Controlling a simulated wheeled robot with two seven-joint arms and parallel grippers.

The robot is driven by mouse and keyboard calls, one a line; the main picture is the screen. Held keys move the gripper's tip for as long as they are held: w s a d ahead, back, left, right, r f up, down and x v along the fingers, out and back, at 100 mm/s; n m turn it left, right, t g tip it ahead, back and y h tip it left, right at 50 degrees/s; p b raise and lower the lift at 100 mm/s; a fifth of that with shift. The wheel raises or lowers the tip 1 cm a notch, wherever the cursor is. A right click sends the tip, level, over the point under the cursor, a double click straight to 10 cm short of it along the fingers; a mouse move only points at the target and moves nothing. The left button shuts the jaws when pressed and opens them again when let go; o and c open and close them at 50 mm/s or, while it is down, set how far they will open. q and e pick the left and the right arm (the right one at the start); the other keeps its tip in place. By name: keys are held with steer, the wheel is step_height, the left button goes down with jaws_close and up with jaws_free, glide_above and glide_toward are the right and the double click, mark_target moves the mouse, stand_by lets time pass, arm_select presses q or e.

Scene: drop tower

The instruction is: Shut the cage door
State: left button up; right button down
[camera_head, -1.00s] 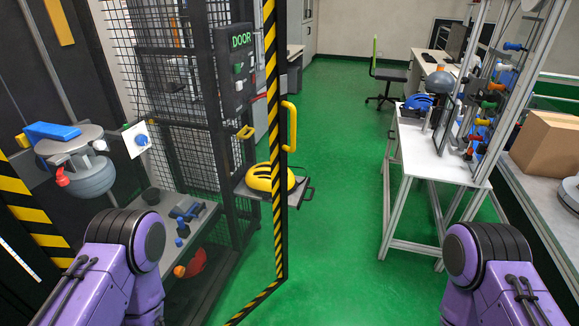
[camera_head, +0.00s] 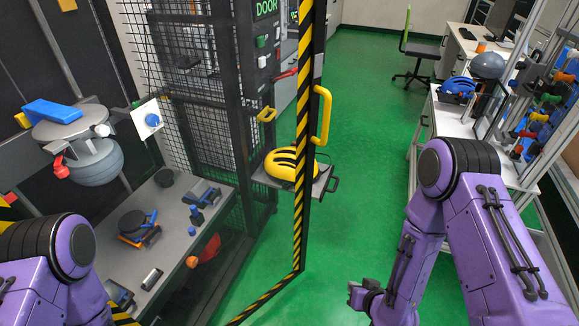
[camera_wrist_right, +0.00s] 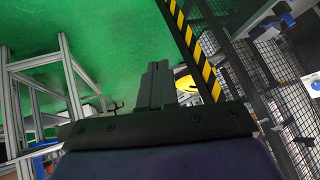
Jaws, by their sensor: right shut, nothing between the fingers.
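The cage door (camera_head: 302,150) stands open in the head view, seen nearly edge-on, with a yellow-and-black striped frame. Its yellow handle (camera_head: 323,115) is on the right side of the frame. The striped edge also shows in the right wrist view (camera_wrist_right: 197,55). The mesh cage (camera_head: 190,90) is left of the door, with a dark DOOR panel (camera_head: 266,45) on its post. My right gripper (camera_wrist_right: 154,75) is shut and empty, pointing toward open floor beside the door edge, apart from the handle. My left arm is at the lower left; its gripper is out of frame.
A yellow helmet (camera_head: 290,165) sits on a small shelf (camera_head: 268,182) behind the door frame. A white table (camera_head: 440,125) with helmets and a rack of tools stands at the right. Green floor (camera_head: 370,90) is clear between door and table.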

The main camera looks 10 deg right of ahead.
steer(key=w+r+n+t+y, duration=0.25)
steer(key=w+r, duration=0.35)
steer(key=w, duration=0.3)
steer(key=n+t+y, duration=0.5)
steer(key=n, duration=0.2)
glide_toward(297, 164)
steer(key=shift+y, duration=0.35)
steer(key=p+x, duration=0.2)
steer(key=x, duration=0.3)
steer(key=shift+w+p, duration=0.3)
steer(key=shift+p, duration=0.1)
steer(key=shift+w+a, duration=0.3)
steer(key=shift+w, duration=0.25)
